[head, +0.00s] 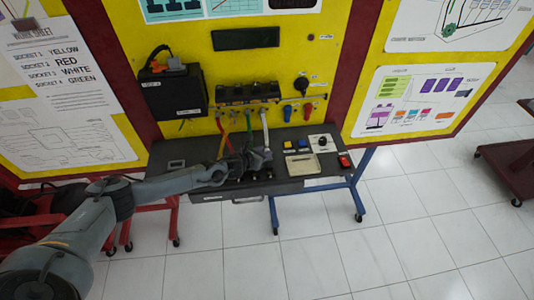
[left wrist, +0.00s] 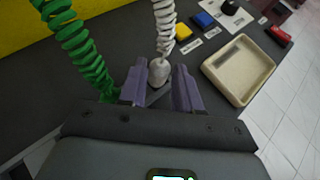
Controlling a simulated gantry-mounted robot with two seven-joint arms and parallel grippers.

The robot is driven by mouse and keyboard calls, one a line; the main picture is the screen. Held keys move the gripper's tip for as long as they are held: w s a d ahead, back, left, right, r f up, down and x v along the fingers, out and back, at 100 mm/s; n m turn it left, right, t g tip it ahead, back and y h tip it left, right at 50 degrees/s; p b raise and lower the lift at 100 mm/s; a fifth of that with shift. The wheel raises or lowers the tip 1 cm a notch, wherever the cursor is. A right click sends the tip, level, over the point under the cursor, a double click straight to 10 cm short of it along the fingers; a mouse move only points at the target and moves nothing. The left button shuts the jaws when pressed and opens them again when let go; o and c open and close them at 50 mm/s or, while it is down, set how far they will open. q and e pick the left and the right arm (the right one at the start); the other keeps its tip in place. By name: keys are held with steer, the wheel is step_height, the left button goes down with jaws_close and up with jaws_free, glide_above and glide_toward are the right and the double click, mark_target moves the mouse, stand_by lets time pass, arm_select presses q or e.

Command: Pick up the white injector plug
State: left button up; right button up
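The white injector plug (left wrist: 159,71) hangs at the end of a coiled white cable in the left wrist view. It is between the two purple-grey fingers of my left gripper (left wrist: 160,84). The fingers stand close on both sides of it; I cannot tell whether they touch it. In the head view my left gripper (head: 255,160) is low over the dark bench top, at the lower end of the white cable (head: 265,128). The plug itself is hard to make out there. My right gripper is not in view.
The green coiled cable (left wrist: 75,45) is close left of my gripper. A beige tray (left wrist: 264,80) is to the right, with blue (left wrist: 203,20), yellow (left wrist: 183,32) and red (left wrist: 278,36) parts beyond. A yellow panel with sockets (head: 248,92) rises behind the bench (head: 190,158).

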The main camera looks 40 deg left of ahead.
arm_select(q)
steer(key=shift+w+f, duration=0.15)
steer(key=shift+w, duration=0.05)
jaws_close()
stand_by(0.3)
